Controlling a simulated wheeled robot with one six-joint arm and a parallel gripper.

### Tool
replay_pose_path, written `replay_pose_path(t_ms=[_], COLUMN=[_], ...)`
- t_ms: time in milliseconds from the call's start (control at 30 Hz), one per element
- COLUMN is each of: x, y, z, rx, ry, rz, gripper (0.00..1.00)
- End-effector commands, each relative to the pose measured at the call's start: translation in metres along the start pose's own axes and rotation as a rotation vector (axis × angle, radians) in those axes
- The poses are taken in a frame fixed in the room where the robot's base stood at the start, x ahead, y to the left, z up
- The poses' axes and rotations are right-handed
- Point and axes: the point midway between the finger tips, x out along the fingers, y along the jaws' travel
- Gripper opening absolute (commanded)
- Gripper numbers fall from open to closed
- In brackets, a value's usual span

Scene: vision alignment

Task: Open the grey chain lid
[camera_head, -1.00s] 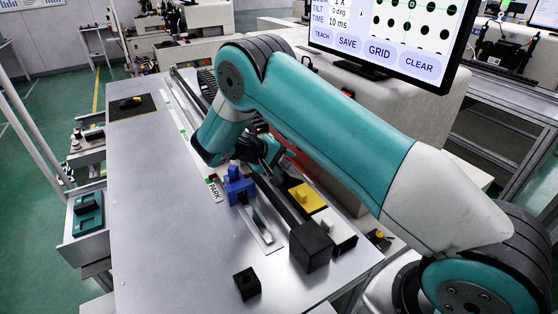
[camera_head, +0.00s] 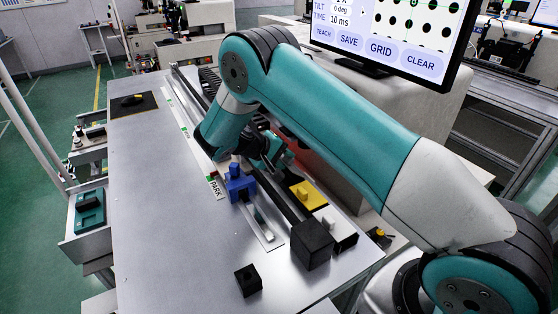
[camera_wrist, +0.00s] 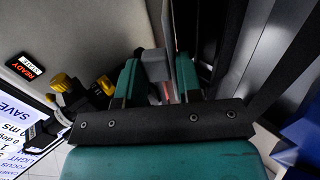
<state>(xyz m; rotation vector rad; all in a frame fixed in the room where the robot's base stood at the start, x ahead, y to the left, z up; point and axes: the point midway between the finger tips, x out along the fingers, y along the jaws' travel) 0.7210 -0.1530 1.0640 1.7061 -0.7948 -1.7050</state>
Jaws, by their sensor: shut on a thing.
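My gripper (camera_wrist: 157,72) shows in the wrist view with its two teal fingers shut on a small grey block (camera_wrist: 156,63). This block looks like a handle of the grey chain lid, but I cannot tell for sure. A thin light grey panel stands upright just right of the block. In the head view my gripper (camera_head: 274,152) is low over the rail behind the blue carriage, partly hidden by my arm. The dark cable chain (camera_head: 208,82) runs along the rail at the back. The lid itself cannot be made out in the head view.
A blue carriage (camera_head: 240,186) stands by the PARK label (camera_head: 216,188). A yellow block (camera_head: 307,196), a large black block (camera_head: 312,246) and a small black block (camera_head: 248,281) are nearer. The monitor (camera_head: 400,35) hangs above right.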

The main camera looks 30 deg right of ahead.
Motion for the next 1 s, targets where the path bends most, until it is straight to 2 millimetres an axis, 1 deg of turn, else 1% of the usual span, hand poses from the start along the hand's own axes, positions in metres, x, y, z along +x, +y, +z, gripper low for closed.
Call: replay_pose_path(t_ms=[33,167,367,700,1000], x=[0.003,0.004,0.008,0.021,0.032], y=[0.002,0.006,0.015,0.032,0.041], z=[0.000,0.000,0.001,0.001,0.001], rx=[0.003,0.004,0.006,0.008,0.006], ry=[-0.002,-0.003,-0.004,-0.005,-0.005], rz=[-0.011,-0.064,-0.199,-0.501,-0.730], gripper=[0.09,0.09,0.09,0.09,0.09])
